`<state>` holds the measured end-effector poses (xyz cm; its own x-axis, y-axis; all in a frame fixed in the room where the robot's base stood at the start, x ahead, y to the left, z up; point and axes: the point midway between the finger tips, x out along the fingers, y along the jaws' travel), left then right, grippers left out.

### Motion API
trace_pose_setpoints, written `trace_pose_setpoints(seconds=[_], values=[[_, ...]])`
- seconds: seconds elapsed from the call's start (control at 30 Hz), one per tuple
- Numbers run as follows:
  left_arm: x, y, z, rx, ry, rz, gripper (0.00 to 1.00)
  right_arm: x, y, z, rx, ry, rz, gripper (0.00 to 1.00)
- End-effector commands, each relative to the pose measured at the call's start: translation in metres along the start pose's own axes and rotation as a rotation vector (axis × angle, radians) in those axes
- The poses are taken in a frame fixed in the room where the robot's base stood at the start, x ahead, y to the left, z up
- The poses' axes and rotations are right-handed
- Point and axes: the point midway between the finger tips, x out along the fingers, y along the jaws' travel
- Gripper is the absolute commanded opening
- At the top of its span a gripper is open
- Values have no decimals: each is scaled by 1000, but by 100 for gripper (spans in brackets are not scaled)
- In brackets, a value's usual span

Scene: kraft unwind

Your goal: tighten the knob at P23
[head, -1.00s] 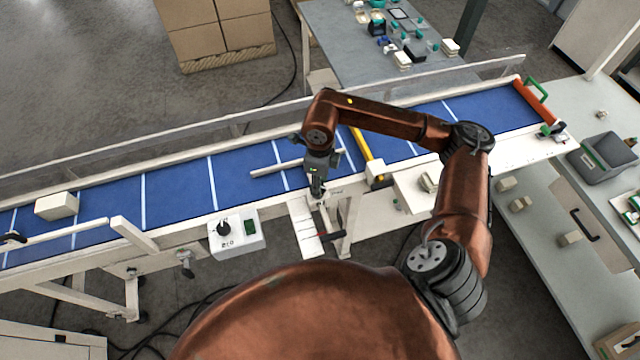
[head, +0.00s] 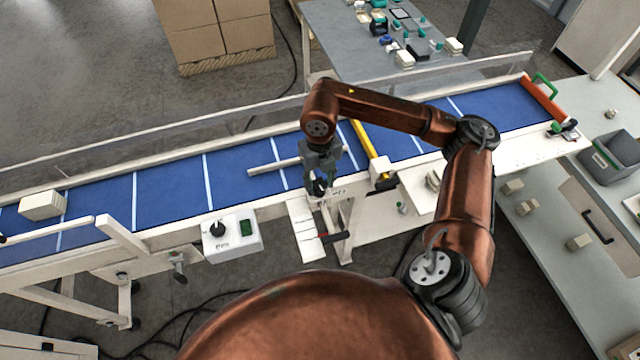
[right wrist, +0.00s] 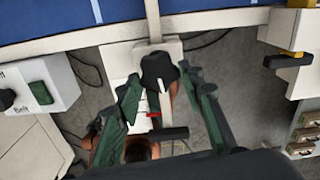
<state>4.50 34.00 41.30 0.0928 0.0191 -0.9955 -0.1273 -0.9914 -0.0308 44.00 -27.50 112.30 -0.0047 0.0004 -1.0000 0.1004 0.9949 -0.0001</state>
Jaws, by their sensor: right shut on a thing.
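A black knob (right wrist: 158,69) sits on a pale bracket at the near side of the conveyor, seen in the right wrist view. No P23 label is readable. My right gripper (right wrist: 163,88) has its green fingers on either side of the knob and is shut on it. In the head view my right gripper (head: 319,188) points down at the conveyor's near edge and hides most of the knob. A pale plate (head: 304,228) with a red-and-black handle (head: 331,236) hangs just below. My left gripper is not in view.
The blue belt (head: 235,180) runs behind the gripper, with a pale guide bar (head: 265,169) across it. A switch box (head: 232,237) is mounted to the left. A yellow bar (head: 365,143) with a black end stands close on the right. A white block (head: 42,205) lies far left.

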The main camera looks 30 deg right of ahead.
Motion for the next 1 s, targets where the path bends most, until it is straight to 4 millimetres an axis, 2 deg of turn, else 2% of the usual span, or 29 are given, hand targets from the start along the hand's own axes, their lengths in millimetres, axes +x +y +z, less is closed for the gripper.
trace_pose_setpoints(seconds=[0.3,0.8,0.83,1.0], values=[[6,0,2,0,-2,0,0,-5,0,3,111,-11,2,11],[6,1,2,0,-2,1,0,-6,1,4,129,-12,3,11],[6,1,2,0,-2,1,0,-6,1,4,129,-12,3,36],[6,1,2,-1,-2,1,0,-4,1,3,128,-9,2,48]])
